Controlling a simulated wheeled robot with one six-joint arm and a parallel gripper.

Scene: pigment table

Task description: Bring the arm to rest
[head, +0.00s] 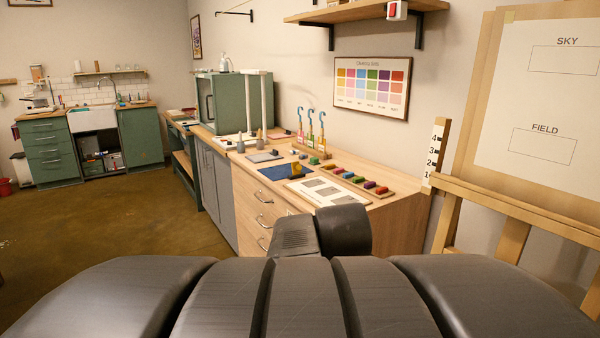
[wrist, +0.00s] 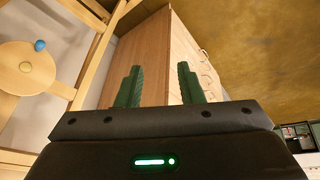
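My gripper (wrist: 160,88) shows in the wrist view with two green fingers standing apart and nothing between them. Behind the fingers is the wooden side of the drawer cabinet (wrist: 142,55), at some distance. In the head view my dark arm links fill the bottom of the picture, and the gripper's fingers are not visible there.
The wooden counter (head: 378,197) holds a blue mat (head: 272,172), a row of coloured blocks and several bottles. An easel with a board (head: 540,90) stands close on the right. The brown floor (head: 110,225) at left is open. A sink (head: 93,118) is far back.

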